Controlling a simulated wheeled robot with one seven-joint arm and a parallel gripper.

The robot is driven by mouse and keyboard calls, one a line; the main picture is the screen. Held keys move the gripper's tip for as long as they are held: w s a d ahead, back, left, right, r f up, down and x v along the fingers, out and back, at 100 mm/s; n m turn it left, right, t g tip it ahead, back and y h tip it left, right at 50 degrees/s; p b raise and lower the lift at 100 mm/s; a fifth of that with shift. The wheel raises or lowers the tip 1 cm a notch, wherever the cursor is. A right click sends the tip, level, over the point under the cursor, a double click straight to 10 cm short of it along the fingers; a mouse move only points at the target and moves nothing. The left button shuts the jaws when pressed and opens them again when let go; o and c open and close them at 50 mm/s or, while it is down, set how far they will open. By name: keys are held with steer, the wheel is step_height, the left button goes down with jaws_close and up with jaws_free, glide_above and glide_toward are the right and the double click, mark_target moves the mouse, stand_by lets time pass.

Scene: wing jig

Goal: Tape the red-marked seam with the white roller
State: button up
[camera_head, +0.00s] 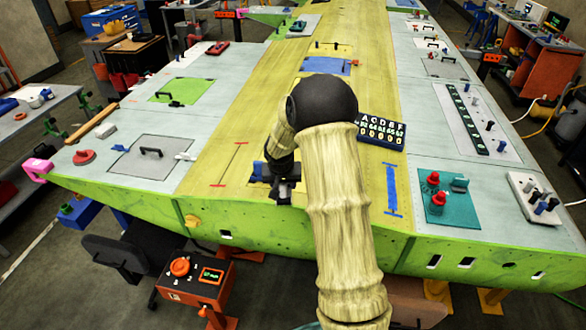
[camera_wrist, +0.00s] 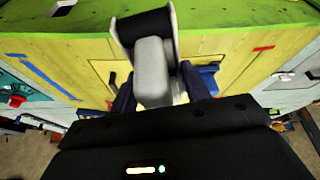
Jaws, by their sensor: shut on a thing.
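The red-marked seam (camera_head: 229,165) runs as a thin line between two short red end marks on the yellow panel, left of my arm in the head view. One red end mark (camera_wrist: 264,48) shows at upper right in the wrist view. My gripper (camera_head: 283,184) is over the near part of the yellow panel, just right of the seam. In the wrist view my gripper (camera_wrist: 157,95) is shut on the white roller (camera_wrist: 153,58), whose black roll points towards the green edge. The roller is hard to make out in the head view. Whether it touches the panel is unclear.
A blue-marked seam (camera_head: 392,190) lies right of my arm. A dark display board (camera_head: 381,131) stands behind it. A teal plate (camera_head: 448,205) with red knobs is at right. A grey hatch (camera_head: 151,160) with a handle and a white part (camera_head: 186,156) lie at left.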

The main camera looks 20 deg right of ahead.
steer(key=s+a+f+n+b, duration=0.1)
steer(key=s+a+f+b, duration=0.1)
steer(key=f+b, duration=0.3)
steer(key=s+a+f+n+y+b, duration=0.1)
steer(key=s+a+f+b, duration=0.2)
steer(key=f, duration=0.9)
steer(key=s+a+f+n+b, duration=0.2)
steer(key=s+a+f+b, duration=0.1)
steer(key=f+b, duration=0.4)
step_height(320, 180, down, 2)
steer(key=shift+s+a+f+t+y, duration=0.1)
steer(key=shift+s+a+t+y, duration=0.15)
steer(key=shift+a, duration=0.65)
